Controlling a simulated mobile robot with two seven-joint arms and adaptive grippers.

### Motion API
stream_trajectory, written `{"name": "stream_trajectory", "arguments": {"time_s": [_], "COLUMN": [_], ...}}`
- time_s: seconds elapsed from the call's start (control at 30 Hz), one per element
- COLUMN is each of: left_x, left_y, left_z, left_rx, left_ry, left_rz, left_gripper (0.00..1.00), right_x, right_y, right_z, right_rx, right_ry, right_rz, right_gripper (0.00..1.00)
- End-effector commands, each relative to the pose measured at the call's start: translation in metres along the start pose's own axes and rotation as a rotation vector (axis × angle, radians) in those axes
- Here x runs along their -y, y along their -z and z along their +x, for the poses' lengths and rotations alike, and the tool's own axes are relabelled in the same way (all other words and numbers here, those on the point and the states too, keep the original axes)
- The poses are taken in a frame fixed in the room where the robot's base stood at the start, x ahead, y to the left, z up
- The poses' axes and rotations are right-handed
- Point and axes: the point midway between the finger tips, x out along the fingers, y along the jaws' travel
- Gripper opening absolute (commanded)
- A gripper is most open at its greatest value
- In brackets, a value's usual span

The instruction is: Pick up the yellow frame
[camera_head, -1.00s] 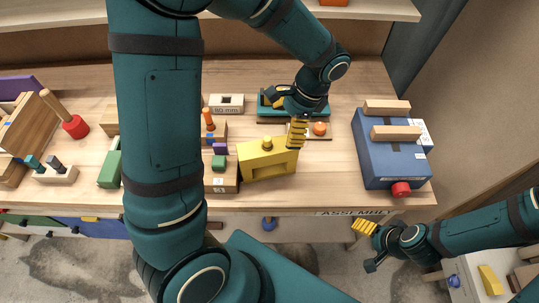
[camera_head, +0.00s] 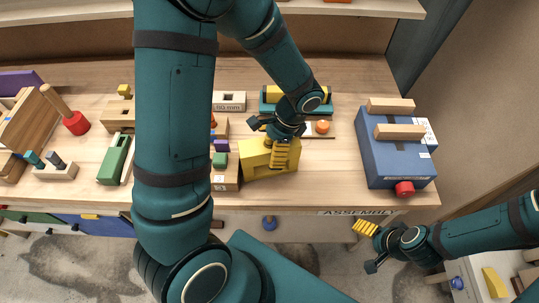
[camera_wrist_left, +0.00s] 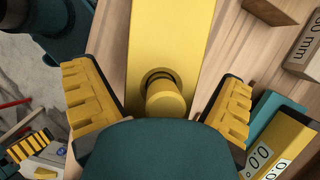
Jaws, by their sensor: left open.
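The yellow frame (camera_head: 253,162) is a yellow block with a round peg on top, at the front of the workbench. In the left wrist view the yellow frame (camera_wrist_left: 172,35) runs up the middle, with its round knob (camera_wrist_left: 165,99) between my fingers. My left gripper (camera_head: 279,146) is directly over the frame, its open fingers on either side of it. In the left wrist view the left gripper (camera_wrist_left: 160,100) looks open, with gaps beside the knob; finger contact is unclear. My right gripper (camera_head: 369,247) looks open and empty, off the bench's front edge.
A blue box (camera_head: 391,150) with wooden bars and a red knob stands right. A teal holder (camera_head: 325,102) with a yellow bar lies behind the frame, near an orange knob (camera_head: 322,127). Wooden blocks crowd its left side. Bench is clear between frame and blue box.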

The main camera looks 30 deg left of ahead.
Motion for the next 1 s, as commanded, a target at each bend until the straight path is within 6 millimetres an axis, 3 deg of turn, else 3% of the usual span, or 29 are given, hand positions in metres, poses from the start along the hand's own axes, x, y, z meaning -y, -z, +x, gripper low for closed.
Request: {"name": "stream_trajectory", "arguments": {"time_s": [0.07,0.17,0.3,0.73,1.0], "left_x": [0.0,0.0,0.0,0.0,0.001], "left_y": [0.0,0.0,0.0,0.001,0.018], "left_z": [0.0,0.0,-0.001,-0.004,-0.033], "left_rx": [0.0,0.0,0.0,-0.001,-0.002], "left_ry": [0.0,0.0,0.0,0.001,0.004], "left_rz": [0.0,0.0,0.0,0.0,0.002], "left_gripper": [0.96,0.65,0.17,0.17,0.17], "right_x": [0.0,0.0,0.0,0.0,0.002], "right_y": [0.0,0.0,0.0,0.0,0.001], "right_z": [0.0,0.0,0.0,-0.001,-0.005], "right_rx": [0.0,0.0,0.0,0.0,0.0], "right_ry": [0.0,0.0,0.0,0.0,0.001], "right_rz": [0.0,0.0,0.0,0.0,0.0], "right_gripper": [0.81,0.81,0.81,0.81,0.81]}}
